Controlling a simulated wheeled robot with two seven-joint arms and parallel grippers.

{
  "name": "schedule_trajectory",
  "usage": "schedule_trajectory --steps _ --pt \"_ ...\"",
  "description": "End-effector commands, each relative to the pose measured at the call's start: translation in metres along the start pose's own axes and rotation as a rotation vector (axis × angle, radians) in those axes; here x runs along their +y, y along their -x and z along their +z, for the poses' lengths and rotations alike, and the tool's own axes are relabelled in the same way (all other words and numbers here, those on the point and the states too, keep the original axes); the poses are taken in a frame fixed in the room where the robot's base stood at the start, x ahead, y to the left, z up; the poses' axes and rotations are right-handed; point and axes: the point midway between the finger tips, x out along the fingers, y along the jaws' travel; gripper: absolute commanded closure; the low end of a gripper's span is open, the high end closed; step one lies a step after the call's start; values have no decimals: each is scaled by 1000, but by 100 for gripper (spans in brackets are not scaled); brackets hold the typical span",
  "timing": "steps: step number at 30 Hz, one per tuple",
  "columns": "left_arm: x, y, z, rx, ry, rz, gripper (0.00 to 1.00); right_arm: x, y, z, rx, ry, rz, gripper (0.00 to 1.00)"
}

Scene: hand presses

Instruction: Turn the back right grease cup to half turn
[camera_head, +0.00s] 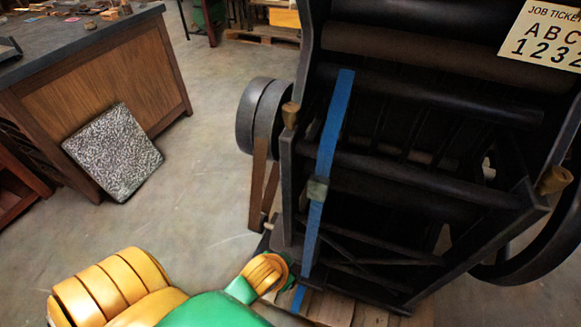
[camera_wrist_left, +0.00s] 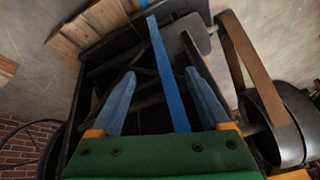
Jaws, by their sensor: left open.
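The dark hand press (camera_head: 420,160) fills the right of the head view. A brass-coloured cup (camera_head: 290,115) stands on its left upright, and a similar cup (camera_head: 553,180) stands on its right upright. I cannot tell which of them is the back right grease cup. Neither cup shows clearly in the left wrist view. My left gripper (camera_wrist_left: 160,74) is open, its two blue fingers spread in front of the press frame with nothing gripped. In the head view its fingers cannot be made out. My right gripper is not in view.
A blue strap (camera_head: 328,130) with a grey buckle runs down the press's left side; it also appears between my fingers in the left wrist view (camera_wrist_left: 166,70). Dark wheels flank the press.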

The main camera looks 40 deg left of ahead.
Motion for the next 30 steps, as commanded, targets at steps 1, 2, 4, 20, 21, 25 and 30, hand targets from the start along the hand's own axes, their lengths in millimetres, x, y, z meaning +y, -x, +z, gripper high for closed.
schedule_trajectory --steps 1,2,4,20,21,25,30 --pt "-14 5 -35 122 37 -71 20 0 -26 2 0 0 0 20" --pt "-29 22 -64 219 79 -135 20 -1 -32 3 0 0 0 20" --pt "-62 70 -125 448 194 -268 20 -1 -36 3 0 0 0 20" --pt "-155 209 -254 1069 499 -520 20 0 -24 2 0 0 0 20" --pt "-159 206 -258 1068 500 -519 20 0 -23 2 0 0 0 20" --pt "-168 198 -269 1067 499 -516 20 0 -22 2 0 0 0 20" --pt "-170 195 -270 1066 501 -512 20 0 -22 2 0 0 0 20"
